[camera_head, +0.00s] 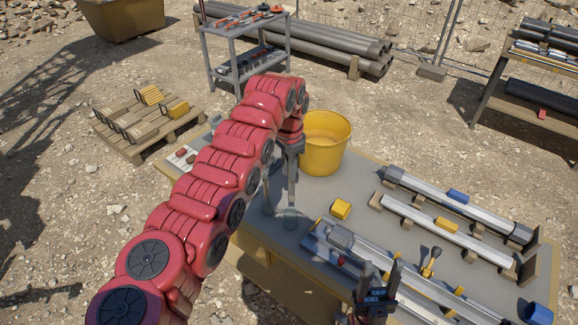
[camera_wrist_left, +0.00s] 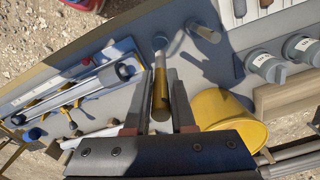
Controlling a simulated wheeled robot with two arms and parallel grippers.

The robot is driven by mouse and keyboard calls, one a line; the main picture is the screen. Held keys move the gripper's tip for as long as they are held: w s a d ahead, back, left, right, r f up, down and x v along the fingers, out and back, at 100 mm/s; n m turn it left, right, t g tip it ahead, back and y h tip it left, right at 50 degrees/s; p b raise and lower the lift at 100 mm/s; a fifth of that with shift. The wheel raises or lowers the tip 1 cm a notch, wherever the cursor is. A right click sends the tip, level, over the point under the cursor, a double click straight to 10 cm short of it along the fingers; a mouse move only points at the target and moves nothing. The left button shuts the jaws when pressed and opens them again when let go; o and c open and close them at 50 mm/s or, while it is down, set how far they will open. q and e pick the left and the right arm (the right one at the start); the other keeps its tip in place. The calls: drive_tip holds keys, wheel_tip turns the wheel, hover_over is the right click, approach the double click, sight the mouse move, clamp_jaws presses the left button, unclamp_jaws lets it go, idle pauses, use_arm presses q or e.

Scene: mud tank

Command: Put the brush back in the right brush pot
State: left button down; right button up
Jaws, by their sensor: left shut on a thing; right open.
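My left gripper (camera_head: 291,158) points down at the back of the table, left of a yellow bucket (camera_head: 326,145). In the left wrist view it is shut on the brush, whose yellow-brown handle (camera_wrist_left: 160,92) lies between the fingers. The brush's far end points toward a small grey round thing (camera_wrist_left: 160,42); I cannot tell whether it is inside it. A second slim grey cylinder (camera_wrist_left: 203,32) stands to the right. These look like the brush pots, but their openings are unclear. My right gripper (camera_head: 379,280) is open and empty at the table's front.
Long grey tubes on holders (camera_head: 455,200) fill the table's right side. A grey shelf cart (camera_head: 245,50) and a pallet (camera_head: 148,120) stand behind the table. Some bare tabletop shows around the yellow block.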

use_arm(q)
drive_tip(key=shift+f, duration=2)
drive_tip(key=shift+f+b, duration=2.25)
drive_tip(key=shift+f, duration=1.05)
drive_tip(key=c, duration=0.7)
unclamp_jaws()
drive_tip(key=shift+r, duration=0.15)
drive_tip(key=shift+w+r, duration=0.1)
drive_tip(key=shift+r, duration=0.2)
wheel_tip(320, 180, up, 11)
drive_tip(key=b, duration=0.3)
drive_tip(key=shift+d+r, duration=0.1)
drive_tip(key=shift+d, duration=0.05)
drive_tip(key=r+p, duration=0.4)
drive_tip(key=r, duration=0.1)
drive_tip(key=shift+a+r+p, duration=0.2)
drive_tip(key=shift+p, duration=0.2)
